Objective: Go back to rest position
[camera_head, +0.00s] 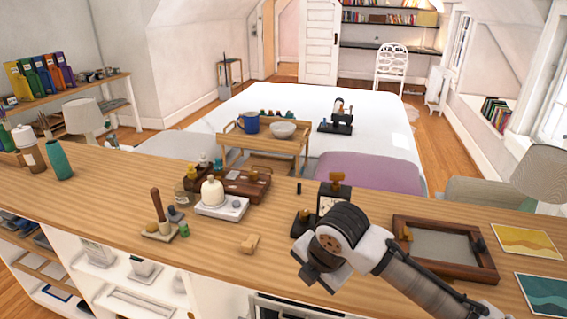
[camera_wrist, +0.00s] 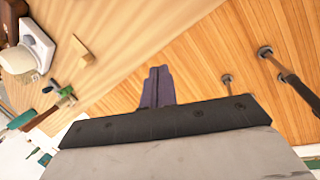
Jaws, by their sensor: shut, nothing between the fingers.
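My gripper (camera_head: 308,278) is over the near edge of the long wooden counter (camera_head: 120,190) in the head view, with my arm reaching in from the lower right. In the wrist view its dark fingers (camera_wrist: 157,72) are together with nothing between them. A small tan wooden piece (camera_head: 250,243) lies on the counter to the left of my gripper, apart from it. It also shows in the wrist view (camera_wrist: 82,50).
A white base with a cream dome (camera_head: 212,198) and a pestle-like wooden stand (camera_head: 159,225) are left on the counter. A dark device (camera_head: 330,198) stands just behind my wrist. A framed tray (camera_head: 447,272) lies at right. Wooden floor (camera_wrist: 225,50) shows below.

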